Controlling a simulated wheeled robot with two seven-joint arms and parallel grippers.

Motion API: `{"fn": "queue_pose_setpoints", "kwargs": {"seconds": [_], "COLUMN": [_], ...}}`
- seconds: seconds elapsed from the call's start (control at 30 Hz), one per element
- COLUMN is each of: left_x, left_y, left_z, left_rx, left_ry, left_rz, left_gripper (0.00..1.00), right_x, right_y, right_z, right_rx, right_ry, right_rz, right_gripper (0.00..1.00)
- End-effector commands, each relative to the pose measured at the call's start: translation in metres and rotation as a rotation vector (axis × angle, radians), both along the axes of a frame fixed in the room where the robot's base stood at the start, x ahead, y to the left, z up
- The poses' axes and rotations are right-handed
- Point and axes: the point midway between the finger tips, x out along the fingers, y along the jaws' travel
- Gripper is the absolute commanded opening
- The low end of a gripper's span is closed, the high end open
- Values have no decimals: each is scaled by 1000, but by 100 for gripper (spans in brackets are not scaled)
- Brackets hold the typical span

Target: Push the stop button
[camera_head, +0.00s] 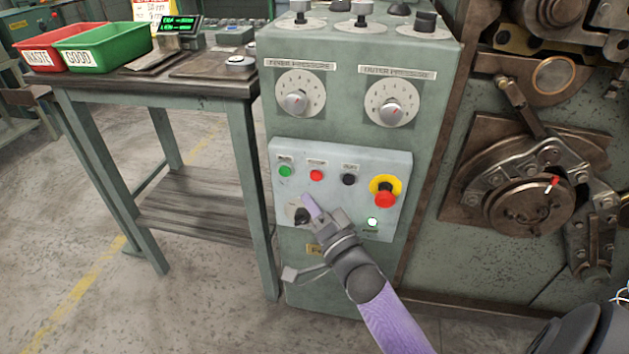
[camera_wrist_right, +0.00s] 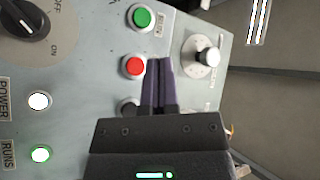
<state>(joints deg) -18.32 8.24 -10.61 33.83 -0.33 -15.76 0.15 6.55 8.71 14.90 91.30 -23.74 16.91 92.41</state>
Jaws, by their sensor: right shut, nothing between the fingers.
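The small red button (camera_head: 316,175) sits on the light grey control panel (camera_head: 335,222), between a green button (camera_head: 285,171) and a black button (camera_head: 348,179). Its label is too small to read. My right gripper (camera_head: 308,201) is shut and empty, its purple fingertips just below the red button in the head view. In the right wrist view, the fingertips (camera_wrist_right: 159,62) are just beside the red button (camera_wrist_right: 134,66), by its edge. The fingers and hand partly hide the black button (camera_wrist_right: 129,104). I cannot tell whether they touch the panel. My left gripper is not in view.
A large red mushroom button (camera_head: 384,197) on a yellow ring is right of the black button. A rotary switch (camera_wrist_right: 27,18) and lit lamps (camera_wrist_right: 39,101) share the panel. Pressure dials (camera_head: 300,95) are above. A table (camera_head: 190,89) stands left; machinery (camera_head: 520,200) is right.

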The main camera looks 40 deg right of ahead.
Motion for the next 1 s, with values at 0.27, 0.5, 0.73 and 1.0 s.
{"fn": "queue_pose_setpoints", "kwargs": {"seconds": [0.27,0.5,0.73,1.0], "left_x": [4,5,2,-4], "left_y": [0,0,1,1], "left_z": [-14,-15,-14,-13], "left_rx": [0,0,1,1], "left_ry": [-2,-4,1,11], "left_rz": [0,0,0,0], "left_gripper": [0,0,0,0], "right_x": [21,26,26,26], "right_y": [-25,-31,-31,-31], "right_z": [-1,0,0,0], "right_rx": [-3,0,0,1], "right_ry": [1,0,0,1], "right_rz": [-1,-2,-2,-2], "right_gripper": [0,0,0,0]}}
